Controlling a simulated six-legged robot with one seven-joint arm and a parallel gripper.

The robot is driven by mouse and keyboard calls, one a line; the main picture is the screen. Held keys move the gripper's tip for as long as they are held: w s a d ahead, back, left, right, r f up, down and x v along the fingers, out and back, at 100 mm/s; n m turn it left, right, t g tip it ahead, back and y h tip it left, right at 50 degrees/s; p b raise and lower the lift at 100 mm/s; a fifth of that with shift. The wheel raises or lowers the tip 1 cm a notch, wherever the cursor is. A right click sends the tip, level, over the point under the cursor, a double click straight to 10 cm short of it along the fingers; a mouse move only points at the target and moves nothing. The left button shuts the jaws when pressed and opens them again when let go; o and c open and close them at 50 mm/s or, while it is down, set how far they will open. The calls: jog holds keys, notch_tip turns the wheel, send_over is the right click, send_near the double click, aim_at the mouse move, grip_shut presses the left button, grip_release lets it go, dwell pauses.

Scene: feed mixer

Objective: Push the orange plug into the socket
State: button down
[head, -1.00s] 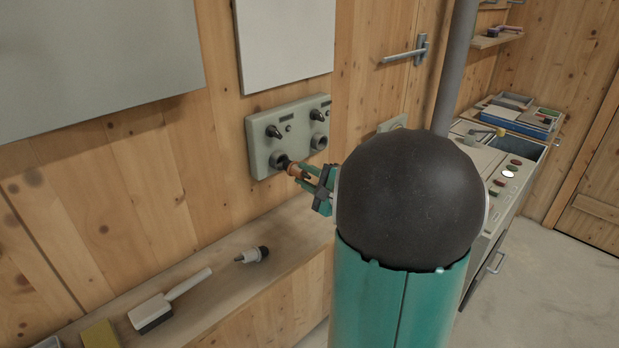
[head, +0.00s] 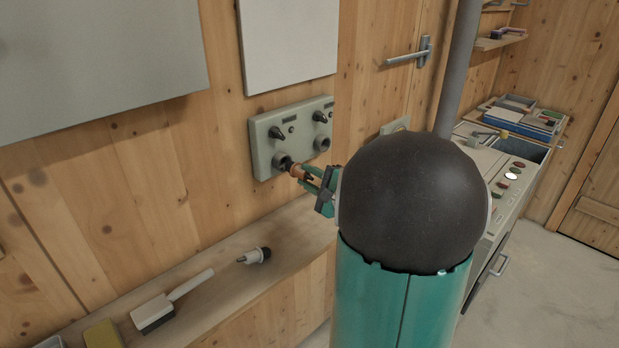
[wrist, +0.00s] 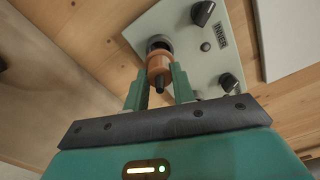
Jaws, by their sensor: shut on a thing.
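The orange plug (head: 298,171) is held at the grey wall panel (head: 264,150), in front of its left socket (head: 281,160). Its front end is at the socket mouth; I cannot tell whether any of it is inside. My gripper (head: 311,179) is shut on the plug's rear part. In the wrist view the orange plug (wrist: 159,63) lies between the two green fingers of my gripper (wrist: 158,84).
A second socket (head: 322,144) is on the panel's right, with black knobs above both. A ledge (head: 215,265) below bears a white-handled brush (head: 171,302) and a white-and-black plug-like piece (head: 256,255). A counter (head: 520,180) stands right.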

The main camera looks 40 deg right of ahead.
jog(key=shift+w, duration=1.8)
dwell(1.9)
jog(key=c, duration=1.1)
grip_release()
jog(key=s, duration=1.3)
jog(key=shift+s+d, duration=0.15)
jog(key=shift+s, duration=0.2)
